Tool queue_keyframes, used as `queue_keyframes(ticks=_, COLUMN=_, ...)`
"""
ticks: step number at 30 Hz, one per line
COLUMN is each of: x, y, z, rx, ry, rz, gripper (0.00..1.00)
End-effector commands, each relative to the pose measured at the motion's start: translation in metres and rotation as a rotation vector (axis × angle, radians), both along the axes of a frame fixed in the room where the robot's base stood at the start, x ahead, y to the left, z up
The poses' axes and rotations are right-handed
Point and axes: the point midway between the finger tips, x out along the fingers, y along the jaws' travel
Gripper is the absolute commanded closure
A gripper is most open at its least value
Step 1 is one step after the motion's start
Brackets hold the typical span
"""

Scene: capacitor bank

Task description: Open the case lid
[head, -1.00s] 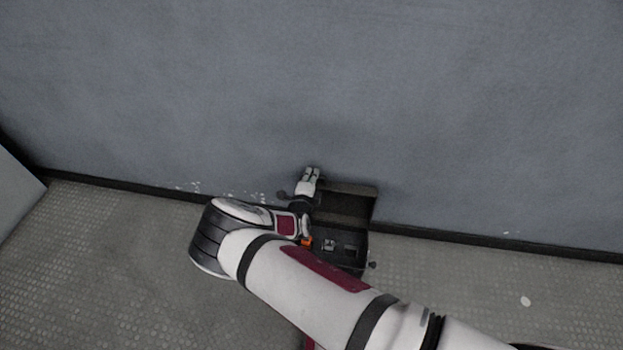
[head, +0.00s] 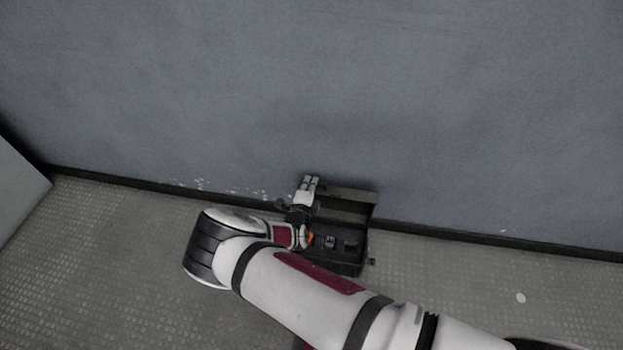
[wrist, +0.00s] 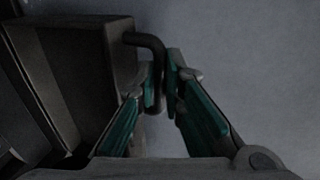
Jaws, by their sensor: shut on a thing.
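The dark case (head: 338,262) stands on the floor against the wall. Its lid (head: 352,196) is raised and leans back toward the wall, and a few small items show inside the case. My gripper (head: 309,184) is at the lid's left edge in the head view. In the wrist view, the lid (wrist: 85,80) fills the left side, with a dark bent handle (wrist: 150,45) coming off it. My gripper (wrist: 162,85) has its two teal-padded fingers shut on this handle, one on each side. My arm hides the case's left front part in the head view.
The grey wall (head: 330,90) rises right behind the case, with a dark baseboard (head: 480,237) along its foot. A pale panel (head: 18,205) stands at the far left.

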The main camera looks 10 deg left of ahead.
Motion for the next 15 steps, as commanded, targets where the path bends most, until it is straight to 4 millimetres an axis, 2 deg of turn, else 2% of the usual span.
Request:
queue_keyframes(ticks=1, x=-0.0028, y=-0.0003, z=-0.0056, rx=-0.001, ry=0.012, rz=0.001, gripper=1.00)
queue_keyframes(ticks=4, x=-0.0031, y=-0.0003, z=-0.0064, rx=-0.001, ry=0.014, rz=0.001, gripper=1.00)
queue_keyframes(ticks=5, x=-0.0032, y=-0.0003, z=-0.0067, rx=-0.001, ry=0.014, rz=0.001, gripper=0.84)
queue_keyframes(ticks=6, x=-0.0032, y=-0.0003, z=-0.0068, rx=-0.001, ry=0.015, rz=0.000, gripper=0.82)
queue_keyframes(ticks=15, x=-0.0019, y=-0.0002, z=-0.0047, rx=-0.001, ry=0.010, rz=0.001, gripper=0.82)
